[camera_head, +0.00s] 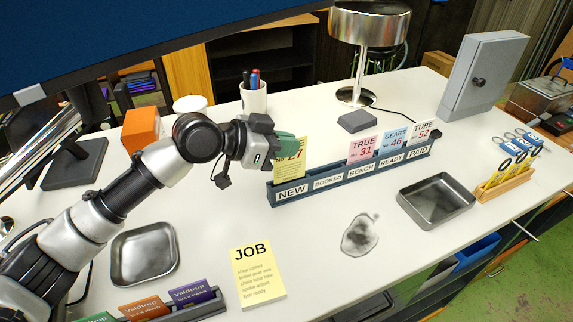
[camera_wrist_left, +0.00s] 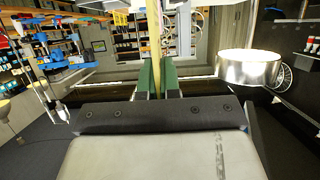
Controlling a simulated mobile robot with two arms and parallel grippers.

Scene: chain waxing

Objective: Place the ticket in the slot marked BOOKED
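The yellow ticket (camera_head: 288,171), with 27 on it, stands upright at the left end of the dark slotted rack (camera_head: 347,190), just behind the NEW label. I cannot tell whether its lower edge is seated in the slot. My left gripper (camera_head: 295,150) has its green fingers at the ticket's upper part. In the left wrist view the fingers are close on both sides of the ticket's thin yellow edge (camera_wrist_left: 155,45). The BOOKED label (camera_head: 328,182) is right of NEW, and its slot shows no ticket. My right gripper is not in view.
TRUE 31 (camera_head: 363,149), GEARS 46 (camera_head: 394,140) and TUBE 52 (camera_head: 423,132) tickets stand farther right in the rack. A metal tray (camera_head: 436,216) and a yellow JOB sheet (camera_head: 258,275) lie in front. A lamp (camera_head: 367,25) and pen cup (camera_head: 254,100) stand behind.

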